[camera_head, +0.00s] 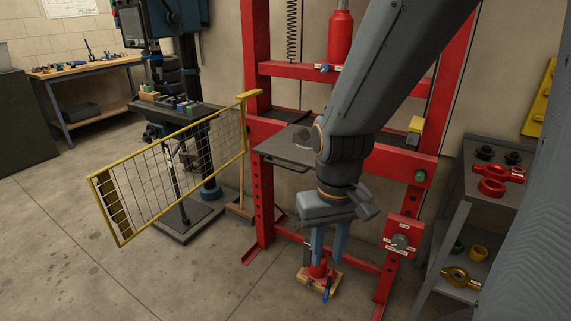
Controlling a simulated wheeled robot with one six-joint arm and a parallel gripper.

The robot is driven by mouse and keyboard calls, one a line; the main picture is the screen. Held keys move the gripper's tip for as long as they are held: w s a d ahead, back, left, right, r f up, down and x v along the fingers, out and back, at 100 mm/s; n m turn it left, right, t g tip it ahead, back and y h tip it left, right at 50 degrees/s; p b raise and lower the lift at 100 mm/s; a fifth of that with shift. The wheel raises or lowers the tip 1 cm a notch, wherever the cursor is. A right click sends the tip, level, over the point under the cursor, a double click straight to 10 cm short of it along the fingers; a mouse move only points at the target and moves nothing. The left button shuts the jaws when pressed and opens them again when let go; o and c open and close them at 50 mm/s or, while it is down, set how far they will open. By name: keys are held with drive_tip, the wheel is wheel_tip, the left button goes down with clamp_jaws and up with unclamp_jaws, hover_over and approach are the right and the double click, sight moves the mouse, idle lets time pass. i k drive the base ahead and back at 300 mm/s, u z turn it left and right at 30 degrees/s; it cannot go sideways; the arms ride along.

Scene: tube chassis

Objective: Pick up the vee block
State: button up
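My gripper (330,252) hangs in front of the red shop press, pointing down, its two blue-grey fingers apart with nothing seen between them. Behind and below the fingertips is a small red jack-like object (319,270) on a wooden board (304,283), partly covered by the fingers. I cannot pick out the vee block for certain.
The red press frame (257,200) stands close around my arm. A yellow mesh guard (170,170) is at left, before a drill press (185,108). A grey shelf (452,215) with red and brass parts stands at right. Floor at front left is clear.

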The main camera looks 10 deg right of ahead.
sight(302, 137)
drive_tip(key=z, duration=1.05)
drive_tip(key=i, duration=0.65)
drive_tip(key=u, duration=0.95)
